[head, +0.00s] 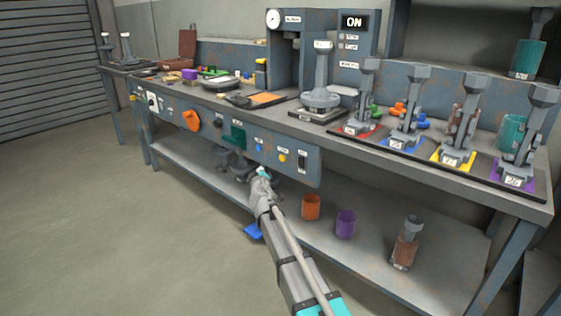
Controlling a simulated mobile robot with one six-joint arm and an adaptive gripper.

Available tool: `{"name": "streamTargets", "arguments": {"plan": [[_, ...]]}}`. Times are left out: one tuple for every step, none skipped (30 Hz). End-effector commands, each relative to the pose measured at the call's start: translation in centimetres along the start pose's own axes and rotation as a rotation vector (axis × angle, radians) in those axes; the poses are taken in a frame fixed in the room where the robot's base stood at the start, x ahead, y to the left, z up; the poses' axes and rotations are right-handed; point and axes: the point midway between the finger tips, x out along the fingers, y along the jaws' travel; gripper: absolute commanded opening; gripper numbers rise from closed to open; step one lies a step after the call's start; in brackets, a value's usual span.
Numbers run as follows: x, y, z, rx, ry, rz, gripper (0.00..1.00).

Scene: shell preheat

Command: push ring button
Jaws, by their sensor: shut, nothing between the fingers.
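The front panel (312,178) of the bench carries a small blue button (258,147) and a yellow button (282,158), each under a small white label. The labels are too small to read, so I cannot tell which one is the ring button. My gripper (262,174) is shut and empty. It shows just below the blue button, and to the left of and below the yellow one. I cannot tell how far its tip is from the panel, or whether it touches it.
A dark switch (302,162) sits right of the yellow button, and an orange knob (191,120) further left. The lower shelf holds an orange cup (311,207) and a purple cup (345,224). Several grey stands line the benchtop. The floor at left is clear.

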Motion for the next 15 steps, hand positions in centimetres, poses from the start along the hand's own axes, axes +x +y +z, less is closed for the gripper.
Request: {"name": "streamTargets", "arguments": {"plan": [[0.0, 0.0, 0.0, 0.0, -0.001, 0.0, 0.0], [0.0, 0.0, 0.0, 0.0, -0.001, 0.0, 0.0], [0.0, 0.0, 0.0, 0.0, -0.001, 0.0, 0.0], [0.0, 0.1, 0.1, 0.0, -0.001, 0.0, 0.0], [0.1, 0.1, 0.1, 0.0, -0.001, 0.0, 0.0], [0.1, 0.1, 0.1, 0.0, -0.001, 0.001, 0.0], [0.1, 0.1, 0.1, 0.0, -0.001, 0.001, 0.0], [0.2, 0.2, 0.2, 0.0, -0.002, 0.001, 0.0], [0.3, 0.2, 0.2, 0.0, -0.002, 0.001, 0.0], [0.4, 0.3, 0.3, 0.0, -0.002, 0.001, 0.0], [0.5, 0.4, 0.4, 0.0, -0.002, 0.001, 0.0], [0.7, 0.5, 0.5, 0.0, -0.002, 0.001, 0.0], [0.8, 0.6, 0.6, 0.0, -0.003, 0.001, 0.0], [1.0, 0.7, 0.8, 0.0, -0.003, 0.002, 0.0], [1.2, 0.9, 0.9, 0.0, -0.003, 0.002, 0.0]]}}
